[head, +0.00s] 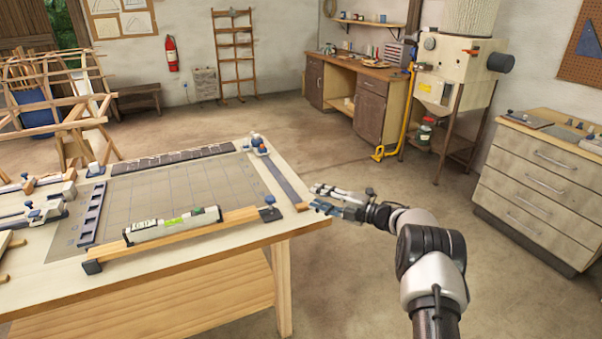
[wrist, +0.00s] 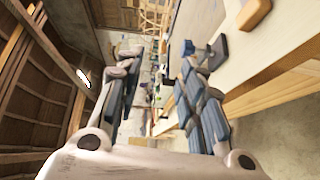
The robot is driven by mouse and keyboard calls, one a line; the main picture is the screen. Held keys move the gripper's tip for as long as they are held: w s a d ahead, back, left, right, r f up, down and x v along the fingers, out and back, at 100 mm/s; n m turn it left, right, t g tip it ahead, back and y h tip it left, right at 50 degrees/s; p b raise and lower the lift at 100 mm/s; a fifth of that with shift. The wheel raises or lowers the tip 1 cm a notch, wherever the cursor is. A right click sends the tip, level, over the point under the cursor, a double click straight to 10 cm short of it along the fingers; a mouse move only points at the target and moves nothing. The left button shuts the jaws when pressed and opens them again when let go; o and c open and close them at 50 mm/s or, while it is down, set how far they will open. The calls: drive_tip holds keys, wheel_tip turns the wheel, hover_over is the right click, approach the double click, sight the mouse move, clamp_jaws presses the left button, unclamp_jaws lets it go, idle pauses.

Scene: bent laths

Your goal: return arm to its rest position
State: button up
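My gripper (head: 317,198) is just off the right corner of the workbench (head: 135,272) in the head view, at about the height of its top. Its two fingers are spread and nothing shows between them. In the wrist view my gripper (wrist: 160,62) also shows its fingers apart, with the room behind the gap. The workbench edge (wrist: 268,70) runs along the right side of that view, close to the right finger. From these views I cannot tell if the fingertips touch the bench.
On the bench lie a wooden bar with a spirit level (head: 172,224), a gridded mat (head: 217,190) and clamps (head: 258,145). A drawer cabinet (head: 540,180) stands at the right. Open floor (head: 345,262) lies between bench and cabinet.

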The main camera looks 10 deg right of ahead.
drive_tip(key=w+d+r+m+t+h, duration=0.1)
drive_tip(key=w+r+m+t+h, duration=0.2)
drive_tip(key=r, duration=0.6)
drive_tip(key=w+d+r+m+t+h, duration=0.15)
drive_tip(key=r+m+h, duration=0.3)
drive_tip(key=r, duration=0.45)
drive_tip(key=s+d+r+m+h, duration=0.3)
drive_tip(key=s+r+m+h, duration=0.5)
drive_tip(key=s, duration=0.4)
drive_tip(key=s+a+f+m+g, duration=0.2)
drive_tip(key=s+m+g, duration=0.5)
drive_tip(key=s, duration=1.4)
drive_tip(key=s+a+f+m+g, duration=0.1)
drive_tip(key=s+a+f, duration=0.1)
drive_tip(key=s, duration=0.6)
drive_tip(key=s+a+f+m+g+y, duration=0.1)
drive_tip(key=s+a+f+m, duration=0.1)
drive_tip(key=s+f, duration=0.3)
drive_tip(key=s+a+f+m+g+y, duration=0.1)
drive_tip(key=s+a+f+m+g, duration=0.1)
drive_tip(key=s, duration=1)
wheel_tip(320, 180, down, 2)
drive_tip(key=shift+a+f, duration=0.2)
drive_tip(key=shift+a, duration=0.3)
drive_tip(key=shift+c, duration=0.2)
